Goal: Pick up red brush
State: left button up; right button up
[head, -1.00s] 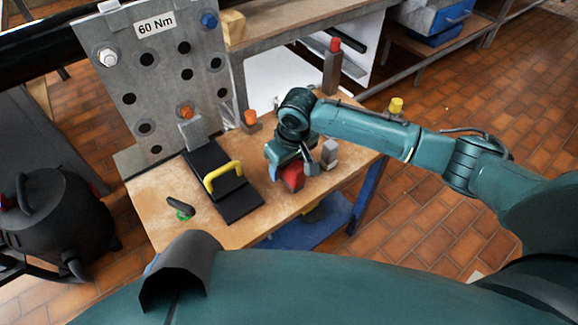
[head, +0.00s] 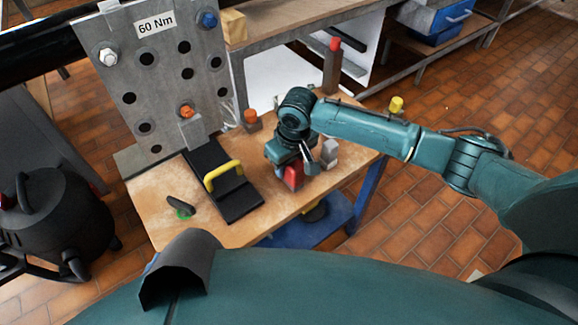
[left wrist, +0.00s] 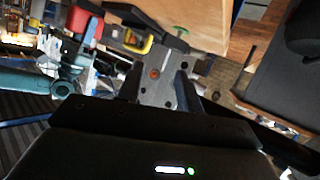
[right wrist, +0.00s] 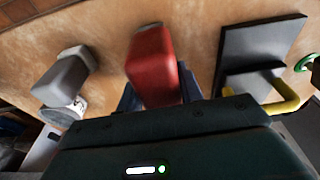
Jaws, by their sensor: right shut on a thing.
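The red brush (head: 292,177) stands on the wooden bench near its front right edge. It also shows large in the right wrist view (right wrist: 152,68), between the two fingers. My right gripper (head: 287,164) reaches down from the right and is shut on the red brush. The brush seems still at bench height; I cannot tell whether it touches the top. My left gripper shows only in the left wrist view (left wrist: 160,88), with its fingers apart and nothing between them, away from the brush.
A grey brush-like block (head: 329,152) stands close to the right of the red brush. A black plate with a yellow handle (head: 222,176) lies to the left. A steel flange plate (head: 150,90) stands behind. A dark tool with a green ring (head: 181,207) lies at front left.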

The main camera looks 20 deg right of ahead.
notch_tip(320, 180, up, 11)
jog(key=shift+f+p, duration=0.2)
jog(key=shift+p, duration=0.2)
